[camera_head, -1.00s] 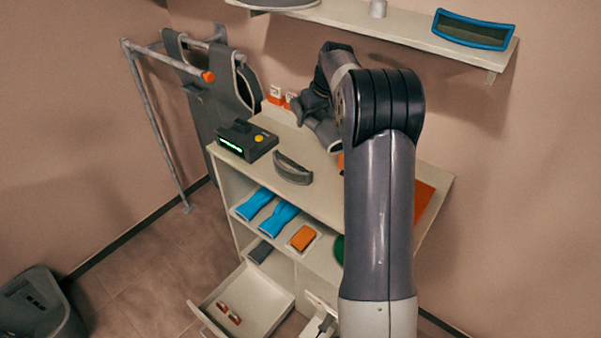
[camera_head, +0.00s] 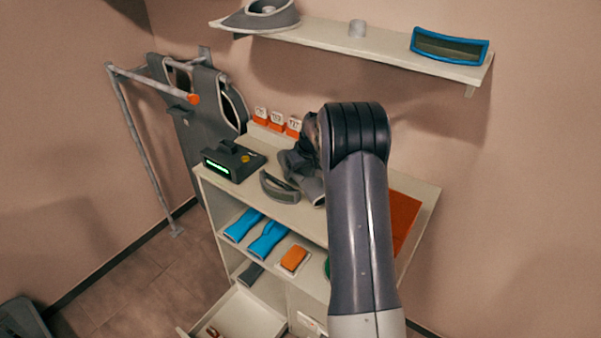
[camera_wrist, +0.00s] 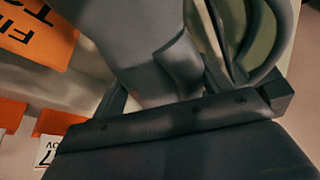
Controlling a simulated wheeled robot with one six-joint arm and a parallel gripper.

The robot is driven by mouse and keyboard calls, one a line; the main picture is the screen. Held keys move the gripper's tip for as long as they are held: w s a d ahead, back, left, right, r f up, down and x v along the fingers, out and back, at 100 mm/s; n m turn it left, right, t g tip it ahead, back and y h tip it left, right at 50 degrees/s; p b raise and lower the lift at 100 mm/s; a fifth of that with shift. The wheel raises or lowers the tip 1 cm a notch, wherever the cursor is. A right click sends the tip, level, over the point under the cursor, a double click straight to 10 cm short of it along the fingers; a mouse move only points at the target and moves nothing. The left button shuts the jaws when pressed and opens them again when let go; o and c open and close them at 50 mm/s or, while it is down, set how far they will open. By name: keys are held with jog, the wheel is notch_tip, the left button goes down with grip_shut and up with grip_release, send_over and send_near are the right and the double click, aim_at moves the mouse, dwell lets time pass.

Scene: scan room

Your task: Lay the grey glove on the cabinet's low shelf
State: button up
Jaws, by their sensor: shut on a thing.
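The grey glove (camera_wrist: 155,55) is between the fingers of my gripper (camera_wrist: 165,85) in the wrist view. In the head view my gripper (camera_head: 300,160) is over the cabinet top, partly hidden by my arm. The glove (camera_head: 312,189) hangs below it, close to the right of a grey-framed visor; I cannot tell if it touches the cabinet top. The white cabinet (camera_head: 243,192) has an open shelf (camera_head: 265,256) under its top, holding blue gloves (camera_head: 255,233) and an orange block (camera_head: 294,258). A lower space holds a dark grey thing (camera_head: 251,274).
The grey-framed visor (camera_head: 278,188) and a dark device (camera_head: 232,160) stand on the cabinet top. An open drawer (camera_head: 235,315) juts out below. A wall shelf (camera_head: 335,38) is above. An apron rack (camera_head: 145,140) stands left. An orange sheet (camera_head: 403,215) lies right.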

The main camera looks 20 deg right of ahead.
jog(key=shift+f, duration=0.85)
jog(key=shift+f, duration=0.1)
jog(key=o, duration=0.9)
jog(key=shift+c, duration=0.2)
jog(key=shift+o, duration=0.4)
